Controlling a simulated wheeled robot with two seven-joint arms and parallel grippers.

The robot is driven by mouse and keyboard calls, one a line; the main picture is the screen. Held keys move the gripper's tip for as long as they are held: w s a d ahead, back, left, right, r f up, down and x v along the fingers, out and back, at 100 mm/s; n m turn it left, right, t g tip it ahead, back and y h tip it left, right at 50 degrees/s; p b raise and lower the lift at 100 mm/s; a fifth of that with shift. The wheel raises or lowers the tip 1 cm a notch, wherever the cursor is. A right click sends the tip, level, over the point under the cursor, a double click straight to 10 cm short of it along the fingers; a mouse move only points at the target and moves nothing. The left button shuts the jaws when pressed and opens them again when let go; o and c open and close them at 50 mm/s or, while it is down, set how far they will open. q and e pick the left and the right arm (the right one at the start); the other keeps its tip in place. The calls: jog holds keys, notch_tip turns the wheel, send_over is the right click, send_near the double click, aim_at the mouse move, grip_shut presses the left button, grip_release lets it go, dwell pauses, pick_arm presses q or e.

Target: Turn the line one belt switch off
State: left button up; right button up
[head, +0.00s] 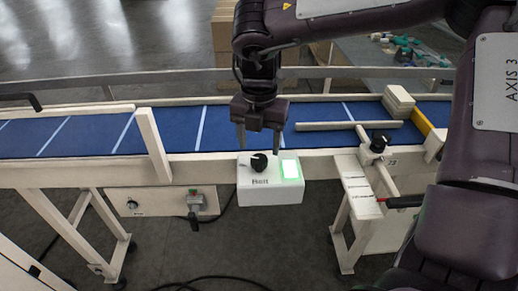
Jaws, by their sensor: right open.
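A white switch box (270,193) with a black rotary knob (259,162) on its top is mounted at the front edge of the conveyor. My left gripper is not in view.
A blue belt (90,136) with white cross stripes runs behind the box. A control panel (160,202) with a grey-handled switch hangs left below. A second black knob (380,141) stands on a bracket at right. Cardboard boxes (227,40) stand behind.

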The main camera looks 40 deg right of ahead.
aim_at(259, 158)
notch_tip(259, 158, down, 4)
jog(key=shift+w+d+r+p, duration=0.1)
jog(key=shift+w+d+p, duration=0.05)
jog(key=shift+p, duration=0.25)
jog(key=shift+f, duration=0.4)
jog(key=c, duration=1)
jog(key=shift+o, duration=0.2)
jog(key=shift+f+m+b, duration=0.2)
jog(key=shift+m+b, duration=0.4)
jog(key=shift+b, duration=0.45)
jog(key=m+b, duration=0.4)
jog(key=shift+b, duration=0.35)
jog(key=m+b, duration=0.3)
jog(key=shift+m, duration=0.4)
jog(key=m+b, duration=0.3)
jog(key=m, duration=0.1)
jog(key=shift+r, duration=0.15)
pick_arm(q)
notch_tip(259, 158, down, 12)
pick_arm(e)
jog(key=shift+m, duration=0.4)
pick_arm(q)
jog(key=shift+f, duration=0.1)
pick_arm(e)
jog(key=shift+r, duration=0.1)
